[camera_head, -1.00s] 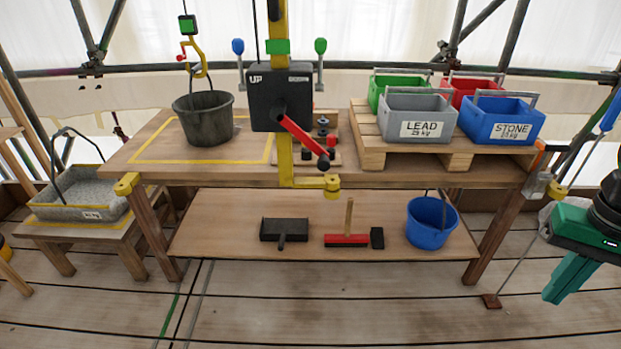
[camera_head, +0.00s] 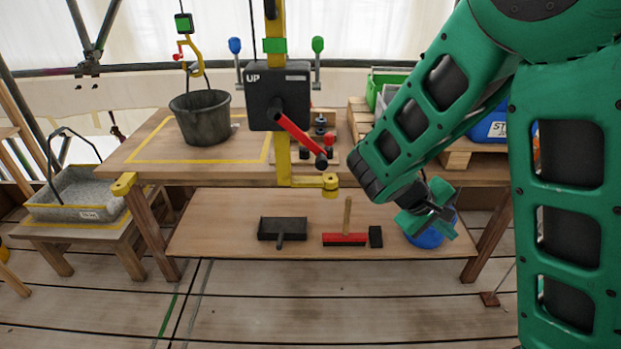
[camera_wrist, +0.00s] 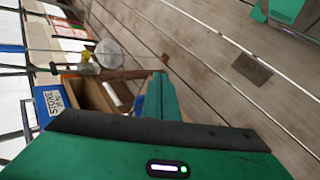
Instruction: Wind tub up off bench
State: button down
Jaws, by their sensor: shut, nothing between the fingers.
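The dark grey tub (camera_head: 203,117) stands upright on the bench (camera_head: 140,163), inside a yellow outline, at the left in the head view. A yellow hook (camera_head: 196,57) hangs above it; whether it holds the tub's handle is unclear. The black winch box (camera_head: 279,97) marked UP is on a yellow post right of the tub. Its red crank (camera_head: 298,138) slants down right to a dark knob. My gripper (camera_head: 440,215) is before the bench's right side, apart from the crank and lower than it. It is shut and empty; its green fingers (camera_wrist: 160,98) show together in the wrist view.
My arm hides much of the crates on the right pallet. A blue bucket (camera_head: 426,238), a red brush (camera_head: 345,239) and a dustpan (camera_head: 282,229) are on the lower shelf. Blue and green levers (camera_head: 318,46) flank the winch. A grey tray (camera_head: 78,195) stands at left.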

jog(key=w+a+r+n+t+h, duration=0.1)
jog(key=w+a+n+t, duration=0.35)
jog(key=a, duration=0.55)
jog(key=w+a+n+t+h, duration=0.1)
jog(key=w+a+n+t, duration=0.3)
jog(key=a, duration=0.5)
jog(key=s+a+r+n+t+y, duration=0.2)
jog(key=s+a+n+t+y, duration=0.15)
jog(key=a, duration=0.65)
jog(key=s+a+r+n+t+y, duration=0.1)
jog(key=s+a+n+t+y, duration=0.1)
jog(key=a+n+t, duration=0.5)
jog(key=w+d+r+m+g, duration=0.1)
jog(key=w+d+r+m, duration=0.1)
jog(key=w, duration=0.7)
jog(key=shift+d+r+g, duration=0.3)
jog(key=shift+d+r, duration=0.25)
jog(key=shift+d, duration=0.35)
jog(key=shift+r, duration=0.1)
